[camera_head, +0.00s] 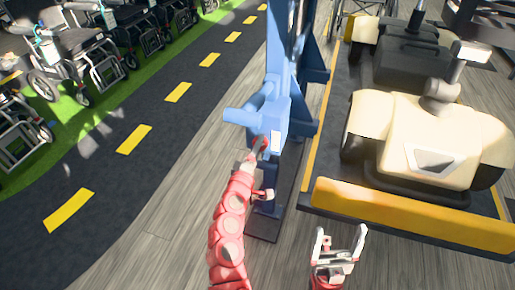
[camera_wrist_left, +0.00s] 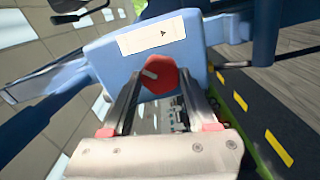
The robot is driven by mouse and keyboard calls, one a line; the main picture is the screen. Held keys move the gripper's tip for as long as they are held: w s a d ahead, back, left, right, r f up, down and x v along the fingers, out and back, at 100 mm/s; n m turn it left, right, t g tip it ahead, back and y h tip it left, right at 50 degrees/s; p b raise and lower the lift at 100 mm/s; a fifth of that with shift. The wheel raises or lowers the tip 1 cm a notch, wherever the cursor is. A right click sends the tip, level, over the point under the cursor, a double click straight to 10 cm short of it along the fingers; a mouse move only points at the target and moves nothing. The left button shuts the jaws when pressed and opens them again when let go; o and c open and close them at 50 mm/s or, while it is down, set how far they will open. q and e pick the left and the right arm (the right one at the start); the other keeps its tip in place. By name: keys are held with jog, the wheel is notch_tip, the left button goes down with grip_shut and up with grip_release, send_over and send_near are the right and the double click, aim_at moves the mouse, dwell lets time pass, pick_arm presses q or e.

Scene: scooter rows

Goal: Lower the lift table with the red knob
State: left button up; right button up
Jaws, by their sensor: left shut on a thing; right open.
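The red knob (camera_wrist_left: 158,77) is on the face of a blue housing (camera_wrist_left: 100,60), below a white label, in the left wrist view. My left gripper (camera_wrist_left: 160,88) is shut on the knob, one finger on each side. In the head view my left gripper (camera_head: 256,152) reaches the side of the blue lift column (camera_head: 283,105), and the knob is largely hidden. The lift table (camera_head: 400,216), a dark platform with a yellow front edge, is at the right. My right gripper (camera_head: 338,242) is open and empty, in front of the table's near edge.
A cream scooter (camera_head: 425,135) stands on the table platform. Several wheelchairs (camera_head: 75,50) stand on a green strip at the upper left. A dark lane with yellow dashes (camera_head: 133,138) runs beside them. The wooden floor (camera_head: 160,215) left of the column is clear.

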dwell(0.4)
pick_arm(q)
jog(key=o, duration=1.4)
jog(key=v, duration=1.7)
jog(key=shift+s, duration=0.2)
jog(key=shift+a, duration=0.1)
